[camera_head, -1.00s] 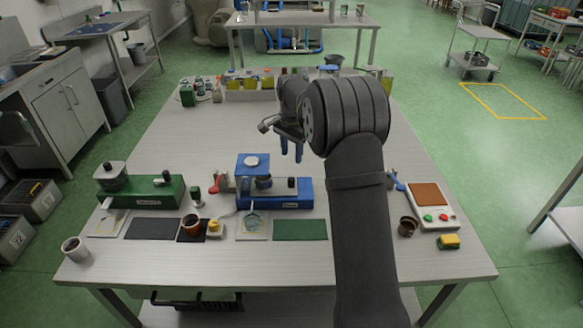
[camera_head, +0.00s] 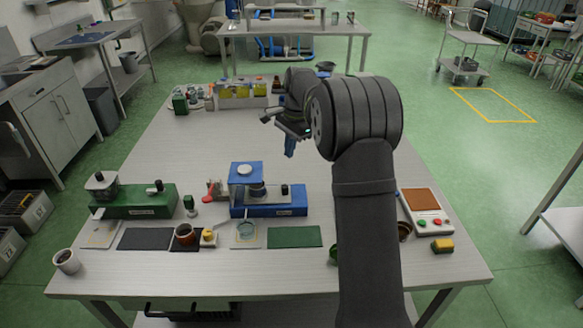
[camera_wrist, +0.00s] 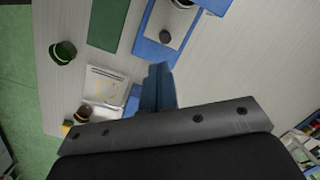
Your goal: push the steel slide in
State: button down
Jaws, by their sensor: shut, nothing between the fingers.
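The blue press (camera_head: 246,172) stands left of the table's middle, with a low blue base (camera_head: 285,208) reaching right and a small dark knob (camera_head: 284,190) on it. In the wrist view the steel slide (camera_wrist: 172,15) shows at the top as a grey plate framed by blue, with a dark round knob (camera_wrist: 165,37). From these frames I cannot tell how far the slide is out. My gripper (camera_head: 289,154) hangs over the table, behind and right of the press, apart from it. Its blue fingers (camera_wrist: 158,84) are together and hold nothing.
A green mat (camera_head: 294,237) lies in front of the press. A green device (camera_head: 148,208) stands left. Bottles (camera_head: 181,104) stand at the back left. The table behind the press is mostly clear.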

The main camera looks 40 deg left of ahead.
aim_at(288, 192)
jog(key=w+d+f+m+g+y, duration=0.1)
jog(key=w+d+f+m+y, duration=0.1)
jog(key=d+f+m+y, duration=0.35)
jog(key=w+d+f+m+g+y, duration=0.1)
jog(key=w+d+f+m+y, duration=0.15)
jog(key=d+m, duration=0.5)
jog(key=x, duration=1)
jog(key=shift+a+f, duration=0.2)
jog(key=shift+f, duration=0.2)
jog(key=shift+s+a+r, duration=0.1)
jog(key=shift+s+a, duration=0.05)
jog(key=shift+a, duration=0.4)
jog(key=shift+s+a+r, duration=0.1)
jog(key=shift+s+a, duration=0.1)
jog(key=shift+a, duration=0.4)
jog(key=shift+s+a, duration=0.2)
jog(key=shift+a, duration=0.45)
jog(key=shift+s+a, duration=0.1)
jog(key=shift+s+a, duration=1.4)
jog(key=shift+s, duration=0.05)
